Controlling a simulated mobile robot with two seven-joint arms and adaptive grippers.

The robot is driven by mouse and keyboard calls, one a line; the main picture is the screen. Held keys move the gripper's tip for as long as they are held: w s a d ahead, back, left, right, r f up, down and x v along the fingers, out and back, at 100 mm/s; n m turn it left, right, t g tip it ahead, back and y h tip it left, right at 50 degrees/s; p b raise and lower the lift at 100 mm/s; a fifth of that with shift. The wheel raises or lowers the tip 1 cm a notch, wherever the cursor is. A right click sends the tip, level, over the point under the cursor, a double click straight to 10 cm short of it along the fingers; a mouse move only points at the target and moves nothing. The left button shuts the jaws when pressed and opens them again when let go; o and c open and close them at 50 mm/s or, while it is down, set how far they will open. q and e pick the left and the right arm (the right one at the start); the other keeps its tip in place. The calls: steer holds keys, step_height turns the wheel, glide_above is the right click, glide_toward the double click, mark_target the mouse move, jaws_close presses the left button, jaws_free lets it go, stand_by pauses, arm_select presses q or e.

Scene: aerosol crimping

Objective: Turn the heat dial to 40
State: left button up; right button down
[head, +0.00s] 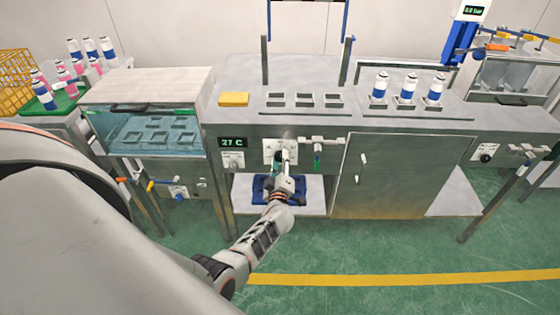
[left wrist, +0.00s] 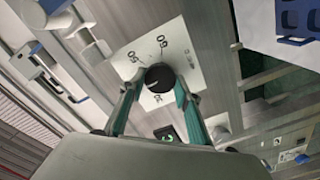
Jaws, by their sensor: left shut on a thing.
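The heat dial (left wrist: 160,77) is a round black knob on a white plate (left wrist: 188,62) with printed numbers, of which 50 and 60 look legible. In the head view the plate (head: 271,146) is on the front of the steel bench, and the knob is mostly hidden by my gripper. My left gripper (left wrist: 157,85) is shut on the dial, one teal finger on each side; it also shows in the head view (head: 283,163). The dial's exact setting is too small to tell. A dark display (head: 232,142) left of the plate shows green digits, seemingly 27 C. My right gripper is out of view.
A blue tray (head: 262,190) lies in the opening below. White-and-blue cans (head: 408,88) stand on the bench top.

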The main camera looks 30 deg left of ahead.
arm_select(q)
steer(key=o, duration=1.1)
